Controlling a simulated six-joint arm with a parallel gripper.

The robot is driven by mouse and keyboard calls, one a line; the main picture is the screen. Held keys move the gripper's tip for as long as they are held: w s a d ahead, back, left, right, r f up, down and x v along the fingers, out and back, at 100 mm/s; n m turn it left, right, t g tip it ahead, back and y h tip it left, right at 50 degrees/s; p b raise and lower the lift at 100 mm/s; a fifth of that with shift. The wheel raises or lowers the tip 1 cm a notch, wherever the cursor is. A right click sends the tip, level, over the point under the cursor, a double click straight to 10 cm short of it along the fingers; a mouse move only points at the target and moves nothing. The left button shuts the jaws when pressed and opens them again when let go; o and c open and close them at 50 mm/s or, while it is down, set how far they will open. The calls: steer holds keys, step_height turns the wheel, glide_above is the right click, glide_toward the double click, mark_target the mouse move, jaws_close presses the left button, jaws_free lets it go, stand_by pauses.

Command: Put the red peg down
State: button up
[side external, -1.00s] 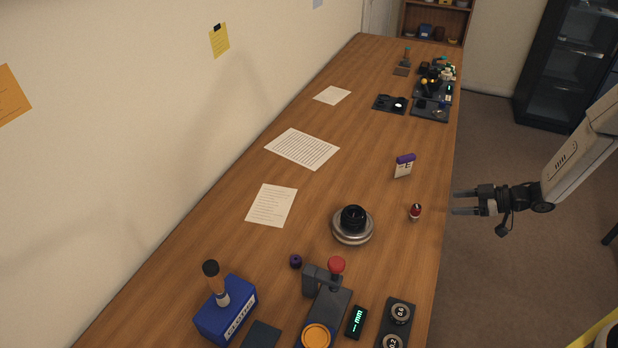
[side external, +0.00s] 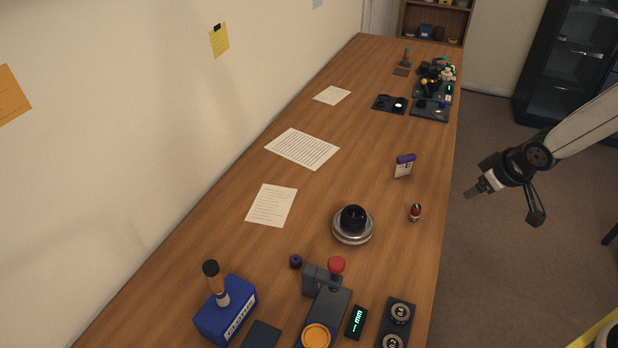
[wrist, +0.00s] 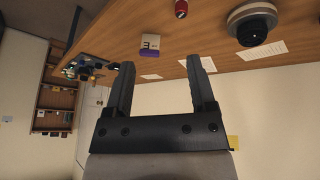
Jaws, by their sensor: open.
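The red peg (side external: 416,212) stands on the wooden table near its right edge, its top pale or metallic. It also shows at the top of the wrist view (wrist: 181,8). My gripper (side external: 471,194) is off the table's right edge, apart from the peg and empty. In the wrist view my gripper's two fingers (wrist: 160,78) are spread wide with nothing between them.
A black lens on a round silver stand (side external: 352,237) is left of the peg. A small purple-topped card block (side external: 404,166) stands behind it. A press with a red knob (side external: 337,265) and a blue box (side external: 226,311) are in front. Papers lie on the left.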

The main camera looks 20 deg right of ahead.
steer(key=s+a+r+m+g, duration=0.1)
steer(key=s+a+m+g, duration=0.1)
steer(key=s+a, duration=0.3)
steer(key=s+g, duration=0.1)
steer(key=s, duration=0.3)
steer(key=shift+s+a+r+y, duration=0.25)
steer(key=shift+s+r+y, duration=0.1)
steer(key=shift+y, duration=0.05)
stand_by(0.5)
